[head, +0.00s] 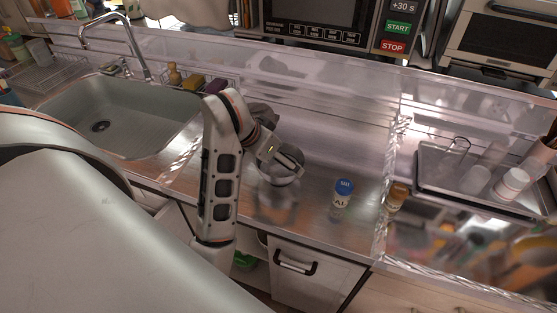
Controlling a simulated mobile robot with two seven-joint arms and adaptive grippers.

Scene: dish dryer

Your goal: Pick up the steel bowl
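The steel bowl (278,178) is a small, shiny round vessel on the steel counter, left of the salt shaker. My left gripper (288,163) is directly over the bowl, pointing down and to the right, and covers part of its rim and inside. The fingertips are small and blend with the bowl. I cannot tell whether they are open or shut, or whether they touch it. The bowl appears to rest on the counter. My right gripper is not in the view.
A salt shaker (343,193) with a blue lid stands right of the bowl. A small brown-capped jar (397,195) is farther right. A dark crumpled cloth (264,115) lies behind my wrist. The sink (150,125) is left. A tray (440,190) holds glasses at right.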

